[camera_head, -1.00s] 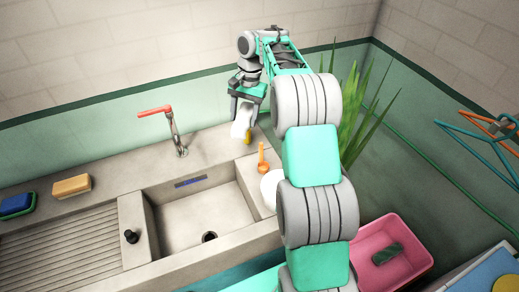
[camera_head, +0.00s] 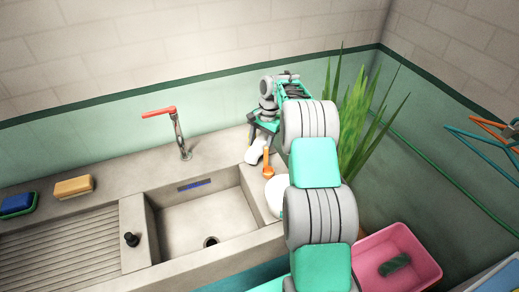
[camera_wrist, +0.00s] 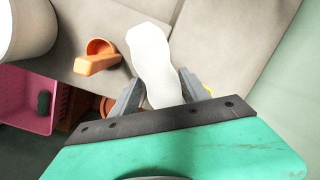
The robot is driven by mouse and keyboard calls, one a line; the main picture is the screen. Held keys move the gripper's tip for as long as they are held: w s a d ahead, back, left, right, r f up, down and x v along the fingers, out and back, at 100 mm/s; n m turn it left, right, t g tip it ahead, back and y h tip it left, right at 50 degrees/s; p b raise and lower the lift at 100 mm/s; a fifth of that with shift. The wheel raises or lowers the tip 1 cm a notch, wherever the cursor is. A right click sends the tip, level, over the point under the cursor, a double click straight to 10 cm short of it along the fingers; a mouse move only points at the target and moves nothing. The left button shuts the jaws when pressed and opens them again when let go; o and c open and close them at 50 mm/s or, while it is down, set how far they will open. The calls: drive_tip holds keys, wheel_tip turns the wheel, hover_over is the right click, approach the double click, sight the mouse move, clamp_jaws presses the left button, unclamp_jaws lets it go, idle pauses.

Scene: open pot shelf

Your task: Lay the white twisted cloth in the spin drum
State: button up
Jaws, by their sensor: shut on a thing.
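My gripper (camera_head: 262,135) is shut on the white twisted cloth (camera_head: 254,154), low over the counter behind the sink's right end. In the wrist view the cloth (camera_wrist: 153,58) is a pale, elongated shape pinched between the two grey fingers (camera_wrist: 160,92), its free end pointing away from my gripper. I cannot tell whether it touches the counter. A white round vessel (camera_head: 274,192) stands just in front of the cloth, partly hidden by my arm; it also shows at the upper left of the wrist view (camera_wrist: 30,28). It may be the spin drum, but its opening is not visible.
An orange scoop (camera_head: 268,166) lies between the cloth and the white vessel. The sink basin (camera_head: 205,220) and red-handled tap (camera_head: 177,130) are to the left. A plant (camera_head: 355,130) stands right of my arm. A pink tub (camera_head: 400,255) is lower right.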

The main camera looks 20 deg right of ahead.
drive_tip(key=shift+f, duration=1.3)
drive_tip(key=o, duration=1.6)
drive_tip(key=shift+o, duration=0.2)
drive_tip(key=shift+r, duration=0.1)
